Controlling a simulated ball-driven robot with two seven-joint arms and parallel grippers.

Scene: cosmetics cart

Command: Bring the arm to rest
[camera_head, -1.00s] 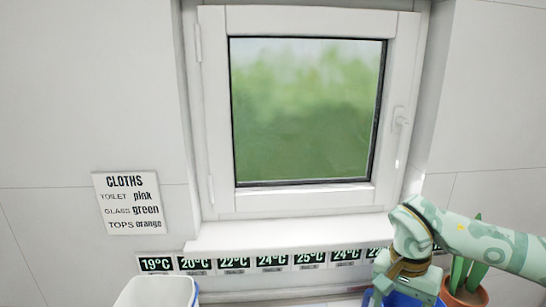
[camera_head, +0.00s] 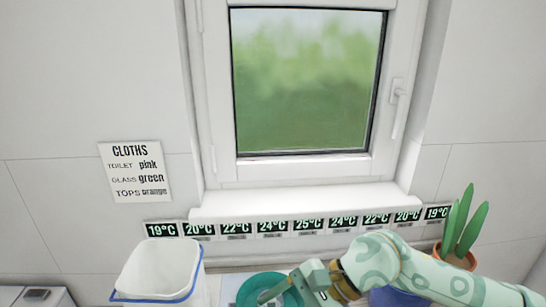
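My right arm, pale green with a swirl pattern, comes in from the right edge. Its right gripper (camera_head: 285,293) is low in the picture, over or beside a teal round thing (camera_head: 262,283). The fingers are small and partly cut off by the bottom edge, so I cannot tell whether they are open or hold anything. My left gripper is not in view.
A white bin with a blue rim (camera_head: 158,268) stands at the lower left. A potted plant (camera_head: 462,235) stands close behind my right arm. A blue thing (camera_head: 392,294) is partly hidden by the arm. Temperature displays (camera_head: 272,227) line the wall below the window sill (camera_head: 300,203).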

